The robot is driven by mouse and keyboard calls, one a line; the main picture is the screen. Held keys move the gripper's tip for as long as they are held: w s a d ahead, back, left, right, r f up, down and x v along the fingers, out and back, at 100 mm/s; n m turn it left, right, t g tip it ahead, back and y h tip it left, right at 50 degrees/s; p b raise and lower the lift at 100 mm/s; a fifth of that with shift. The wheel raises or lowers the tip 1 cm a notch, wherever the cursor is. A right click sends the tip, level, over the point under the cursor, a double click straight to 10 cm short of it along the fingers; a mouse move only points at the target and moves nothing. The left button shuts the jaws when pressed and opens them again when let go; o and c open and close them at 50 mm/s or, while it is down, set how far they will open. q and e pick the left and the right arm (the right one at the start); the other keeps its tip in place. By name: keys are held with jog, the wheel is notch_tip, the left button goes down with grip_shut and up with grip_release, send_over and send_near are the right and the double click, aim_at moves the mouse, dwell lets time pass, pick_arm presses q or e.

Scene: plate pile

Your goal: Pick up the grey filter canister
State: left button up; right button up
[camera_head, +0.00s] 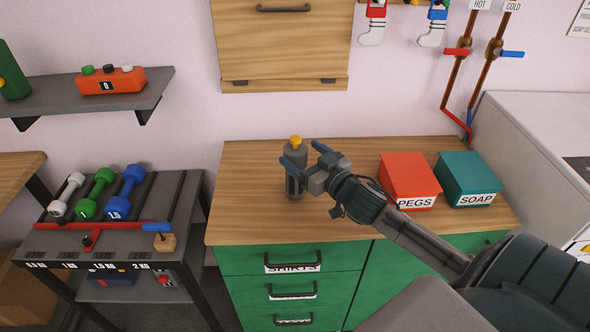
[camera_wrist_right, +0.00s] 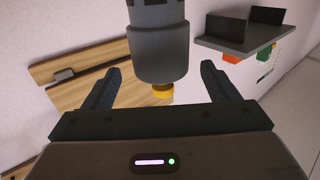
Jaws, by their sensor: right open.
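The grey filter canister (camera_head: 294,187) stands upright on the wooden counter top, with a yellow cap (camera_head: 296,140) on it. My right gripper (camera_head: 301,153) reaches in from the right at the height of the canister's upper part. Its jaws are open, and its blue fingers partly cover the canister in the head view. In the right wrist view the canister (camera_wrist_right: 160,48) appears upside down, centred between the two spread fingers, with a gap showing on each side. Its base is cut off there. My left gripper is in neither view.
The wooden counter (camera_head: 255,222) has a red PEGS box (camera_head: 406,170) and a teal SOAP box (camera_head: 467,172) to the right of the canister, under my arm's far side. A dumbbell rack (camera_head: 110,245) stands at left. The counter left of the canister is clear.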

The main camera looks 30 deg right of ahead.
aim_at(291, 147)
jog(key=shift+w, duration=0.3)
jog(key=w, duration=0.1)
jog(key=w+p, duration=0.1)
jog(key=w, duration=0.2)
jog(key=shift+a+f, duration=0.2)
jog(key=shift+a, duration=0.05)
jog(key=shift+w+p, duration=0.3)
jog(key=shift+f, duration=0.1)
jog(key=shift+c, duration=0.9)
jog(key=c, duration=1.4)
jog(key=shift+c, duration=0.9)
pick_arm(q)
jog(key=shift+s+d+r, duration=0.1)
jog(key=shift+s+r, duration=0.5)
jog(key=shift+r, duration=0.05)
